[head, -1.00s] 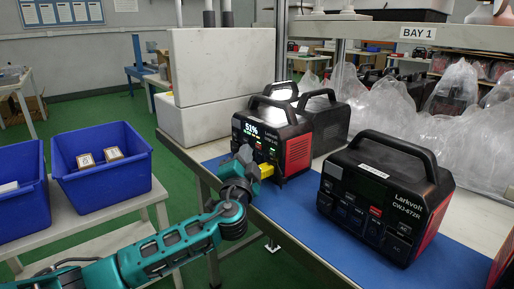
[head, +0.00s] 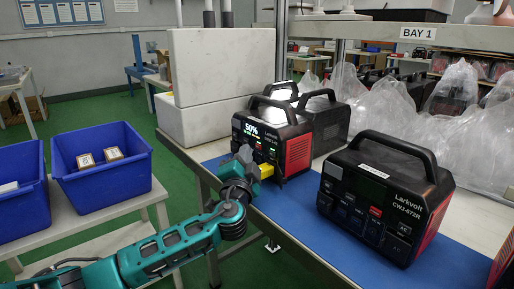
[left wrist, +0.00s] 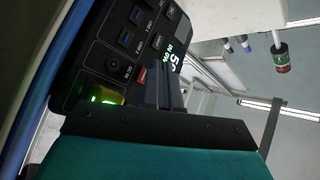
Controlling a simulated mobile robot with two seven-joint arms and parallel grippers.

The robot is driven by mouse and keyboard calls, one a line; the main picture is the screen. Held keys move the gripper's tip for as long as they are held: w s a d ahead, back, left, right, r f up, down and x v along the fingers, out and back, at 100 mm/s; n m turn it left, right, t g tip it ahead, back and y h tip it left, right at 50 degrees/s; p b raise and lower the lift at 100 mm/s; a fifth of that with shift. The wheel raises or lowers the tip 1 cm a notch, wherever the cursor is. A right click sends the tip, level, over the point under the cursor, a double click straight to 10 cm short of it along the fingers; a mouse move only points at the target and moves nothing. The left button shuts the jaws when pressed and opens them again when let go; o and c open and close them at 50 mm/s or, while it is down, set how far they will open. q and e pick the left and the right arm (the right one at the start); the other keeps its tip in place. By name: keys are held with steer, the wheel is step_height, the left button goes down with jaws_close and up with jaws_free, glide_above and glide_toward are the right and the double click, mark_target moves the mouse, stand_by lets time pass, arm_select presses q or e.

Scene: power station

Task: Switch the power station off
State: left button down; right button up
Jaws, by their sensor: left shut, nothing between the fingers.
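A black and red power station (head: 298,150) stands at the far end of the blue mat, its display lit and reading 50%. My left gripper (head: 266,171) is shut and empty, with its tips close to the lower front panel. I cannot tell whether they touch it. In the left wrist view the station's panel (left wrist: 118,50) is tilted, with several buttons and a round socket. The shut fingers (left wrist: 168,88) partly hide the display there. A green glow shows beside the fingers. My right gripper is in neither view.
A second power station (head: 378,195), marked Larkvolt CWJ-672R, stands nearer on the blue mat (head: 290,205) with a dark screen. Another dark unit is close behind the lit one. White blocks (head: 220,75) stand at left, plastic bags (head: 385,100) behind. Blue bins (head: 103,165) are at left.

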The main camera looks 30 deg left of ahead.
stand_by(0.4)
arm_select(q)
steer(key=shift+w, duration=0.15)
steer(key=shift+w+d, duration=0.1)
steer(key=shift+w+b, duration=0.15)
steer(key=shift+b, duration=0.15)
steer(key=shift+w+d, duration=0.2)
steer(key=shift+w, duration=0.05)
stand_by(0.4)
steer(key=shift+w+r+b, duration=0.15)
steer(key=shift+w+b, duration=0.05)
steer(key=shift+b, duration=0.1)
stand_by(0.3)
steer(key=shift+s+a, duration=0.4)
steer(key=shift+s, duration=0.4)
